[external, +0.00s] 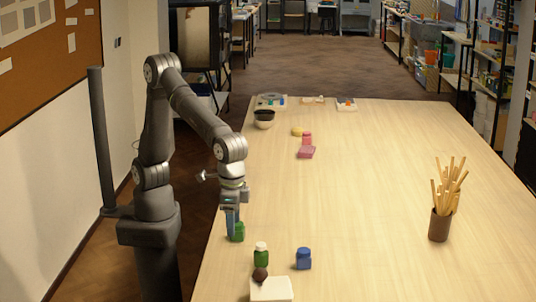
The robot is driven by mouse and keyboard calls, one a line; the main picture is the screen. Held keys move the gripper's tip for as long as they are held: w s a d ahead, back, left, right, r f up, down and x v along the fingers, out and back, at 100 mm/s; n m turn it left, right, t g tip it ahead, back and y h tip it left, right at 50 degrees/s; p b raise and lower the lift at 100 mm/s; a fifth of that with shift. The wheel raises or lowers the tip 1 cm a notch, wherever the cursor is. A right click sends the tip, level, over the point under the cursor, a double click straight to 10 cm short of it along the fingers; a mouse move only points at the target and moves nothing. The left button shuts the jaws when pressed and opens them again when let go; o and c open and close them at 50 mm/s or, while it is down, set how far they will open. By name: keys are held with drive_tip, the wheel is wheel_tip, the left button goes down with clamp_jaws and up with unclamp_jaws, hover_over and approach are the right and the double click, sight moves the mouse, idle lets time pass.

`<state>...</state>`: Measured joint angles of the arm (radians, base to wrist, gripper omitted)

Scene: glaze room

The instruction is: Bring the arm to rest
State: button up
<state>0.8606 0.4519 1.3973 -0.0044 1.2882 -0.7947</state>
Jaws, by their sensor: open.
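My arm stands at the left edge of the long pale table (365,200), bent over it with the wrist pointing down. My gripper (233,230) is low over the table's left side, its fingers open. A green object (240,235) is right at the fingertips. It is partly hidden by them, and I cannot tell whether they touch it.
Near the gripper are a green jar with a pale lid (261,257), a blue jar (304,259) and a white block (272,290) with a dark ball (260,275). A brush cup (439,226) stands right. The middle is clear.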

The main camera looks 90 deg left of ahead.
drive_tip(key=w+a+n, duration=0.2)
drive_tip(key=w+a, duration=0.4)
drive_tip(key=a, duration=0.3)
drive_tip(key=w+a+n, duration=0.3)
drive_tip(key=w+a, duration=0.4)
drive_tip(key=a, duration=0.2)
drive_tip(key=w+a+n, duration=0.2)
drive_tip(key=a, duration=1)
drive_tip(key=w+a+n, duration=0.2)
drive_tip(key=a+n, duration=0.1)
drive_tip(key=a, duration=0.9)
drive_tip(key=shift+a, duration=0.15)
